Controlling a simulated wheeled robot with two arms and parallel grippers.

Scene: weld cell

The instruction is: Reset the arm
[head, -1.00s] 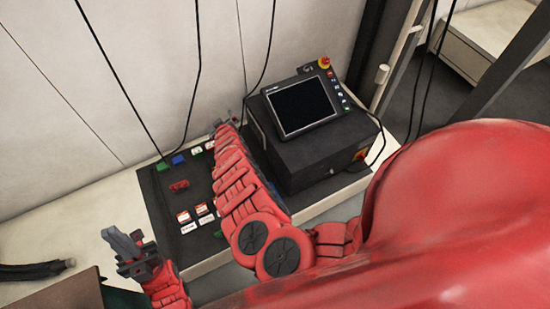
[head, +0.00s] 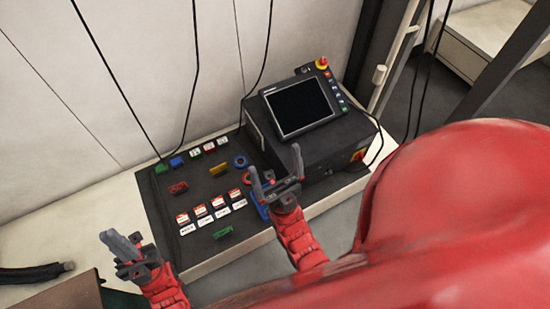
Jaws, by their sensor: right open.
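A dark control panel (head: 160,211) lies on the bench with coloured buttons and white-labelled red switches (head: 201,211). A black controller box (head: 335,148) with a dark screen (head: 300,106) stands at its right end. A red knob on a yellow base (head: 322,63) is at the screen's upper right corner. My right gripper (head: 274,161) is open and empty, in front of the box and over the panel's right part. It partly hides a blue part (head: 259,206) there. My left gripper (head: 120,238) is at the lower left, left of the panel; its finger gap is unclear.
Black cables (head: 196,75) hang before the pale wall (head: 130,60). A dark hose (head: 35,272) lies on the bench at the left. A dark post (head: 500,70) stands at the right. The pale bench left of the panel (head: 70,225) is mostly clear.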

